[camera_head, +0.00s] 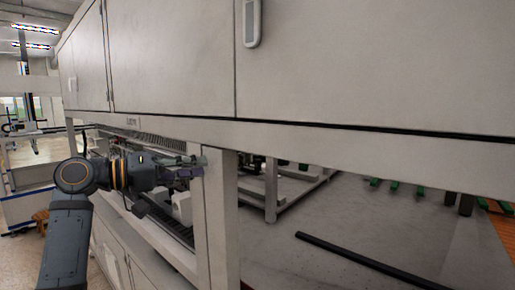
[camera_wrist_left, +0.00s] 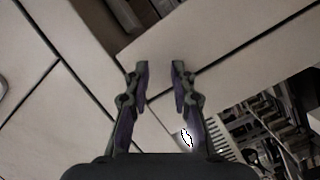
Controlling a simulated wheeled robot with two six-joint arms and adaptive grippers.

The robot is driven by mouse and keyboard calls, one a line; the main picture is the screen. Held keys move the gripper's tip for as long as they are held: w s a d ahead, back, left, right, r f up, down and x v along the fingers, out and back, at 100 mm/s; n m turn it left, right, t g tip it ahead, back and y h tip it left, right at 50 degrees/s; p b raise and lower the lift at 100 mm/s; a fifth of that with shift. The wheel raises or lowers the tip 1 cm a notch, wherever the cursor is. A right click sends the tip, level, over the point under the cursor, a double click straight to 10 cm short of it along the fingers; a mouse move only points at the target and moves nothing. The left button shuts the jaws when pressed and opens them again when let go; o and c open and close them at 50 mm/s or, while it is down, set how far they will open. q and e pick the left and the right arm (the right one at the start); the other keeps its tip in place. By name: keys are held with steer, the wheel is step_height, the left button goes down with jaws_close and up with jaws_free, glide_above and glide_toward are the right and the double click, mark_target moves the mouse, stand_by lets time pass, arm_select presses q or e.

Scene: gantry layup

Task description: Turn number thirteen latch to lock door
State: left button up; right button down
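A light grey cabinet with flat door panels (camera_head: 175,55) fills the top of the head view. An upright, rounded pale latch (camera_head: 252,22) is on a panel at the top centre. I can read no number on it, so I cannot tell whether it is number thirteen. My left gripper (camera_head: 198,166) is below the cabinet's lower rail, beside a white post, well below and left of that latch. In the left wrist view the gripper (camera_wrist_left: 160,70) is open with nothing between its fingers. The right gripper is not in view.
The white post (camera_head: 216,215) stands close to my left gripper. Below the cabinet is an open bay with a grey floor and a black bar (camera_head: 365,260). An aisle lies at left.

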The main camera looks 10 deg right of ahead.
arm_select(q)
steer(key=s+d+r+m+g+h, duration=0.1)
steer(key=s+r+m+g, duration=0.3)
steer(key=r, duration=0.6)
steer(key=s+d+r+g+h, duration=0.1)
steer(key=s+r+h, duration=0.1)
steer(key=s+r, duration=0.6)
steer(key=s+d+r+m+g+h, duration=0.1)
steer(key=s+r+m+g, duration=0.15)
steer(key=r, duration=0.85)
steer(key=shift+n+g, duration=0.35)
steer(key=p+x, duration=0.1)
steer(key=x, duration=0.2)
steer(key=p+x, duration=0.2)
steer(key=x, duration=0.1)
steer(key=p+x, duration=0.1)
steer(key=x, duration=0.2)
steer(key=shift+s+r+p, duration=0.3)
steer(key=shift+s+p, duration=0.05)
steer(key=shift+s, duration=0.05)
steer(key=shift+d, duration=0.2)
steer(key=shift+w+a+f, duration=0.15)
steer(key=shift+w, duration=0.1)
steer(key=shift+s, duration=0.1)
jaws_close()
